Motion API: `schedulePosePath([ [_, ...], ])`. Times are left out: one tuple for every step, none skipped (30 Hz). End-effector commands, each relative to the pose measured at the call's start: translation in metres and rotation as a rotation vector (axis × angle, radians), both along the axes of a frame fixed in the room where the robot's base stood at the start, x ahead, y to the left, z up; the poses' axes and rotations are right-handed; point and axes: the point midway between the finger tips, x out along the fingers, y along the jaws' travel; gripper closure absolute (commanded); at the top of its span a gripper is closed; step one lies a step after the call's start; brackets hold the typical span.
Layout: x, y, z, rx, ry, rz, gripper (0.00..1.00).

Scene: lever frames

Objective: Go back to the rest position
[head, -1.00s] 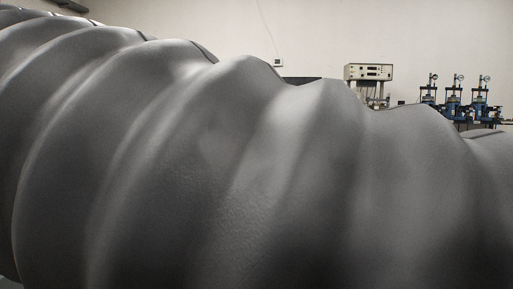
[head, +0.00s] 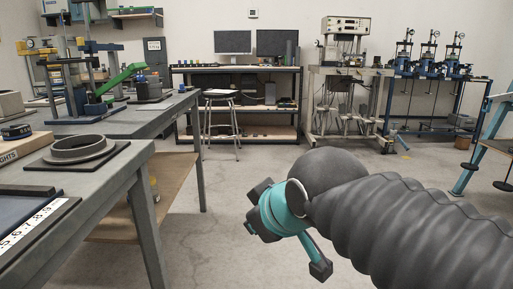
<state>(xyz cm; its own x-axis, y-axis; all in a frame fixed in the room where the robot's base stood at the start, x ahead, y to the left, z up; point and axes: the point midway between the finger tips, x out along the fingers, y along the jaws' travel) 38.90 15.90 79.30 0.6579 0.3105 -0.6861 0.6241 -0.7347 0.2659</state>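My gripper (head: 280,214), teal with dark grey parts, shows in the head view at the end of my grey ribbed arm, right of centre over the bare floor. One teal link with a dark end sticks out down and to the right. The gripper is seen partly from behind, and I cannot tell whether its fingers are open or shut. I see nothing held in it.
A grey workbench (head: 136,124) stands on the left, with a grey ring (head: 80,150) on a dark plate near its edge. A stool (head: 221,122) and monitor desk (head: 283,70) stand behind. Blue machines (head: 430,58) stand back right. The middle floor is clear.

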Motion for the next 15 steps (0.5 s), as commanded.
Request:
schedulePosePath([
  [-0.005,-0.025,-0.009,0.011,0.042,-0.084,1.00],
  [-0.009,-0.038,-0.017,0.019,0.069,-0.133,1.00],
  [-0.015,-0.055,-0.027,0.030,0.105,-0.196,1.00],
  [-0.020,-0.067,-0.035,0.040,0.130,-0.246,1.00],
  [-0.026,-0.079,-0.042,0.050,0.155,-0.295,1.00],
  [-0.034,-0.093,-0.053,0.063,0.188,-0.359,1.00],
  [-0.040,-0.103,-0.060,0.073,0.211,-0.405,1.00],
  [-0.047,-0.112,-0.067,0.083,0.235,-0.450,1.00],
  [-0.055,-0.123,-0.076,0.097,0.260,-0.506,1.00],
  [-0.061,-0.130,-0.082,0.105,0.278,-0.542,1.00],
  [-0.067,-0.136,-0.088,0.114,0.296,-0.578,1.00],
  [-0.073,-0.143,-0.094,0.126,0.314,-0.619,1.00],
  [-0.078,-0.147,-0.098,0.132,0.326,-0.646,1.00],
  [-0.082,-0.151,-0.102,0.138,0.338,-0.668,1.00],
  [-0.086,-0.154,-0.106,0.145,0.350,-0.694,1.00],
])
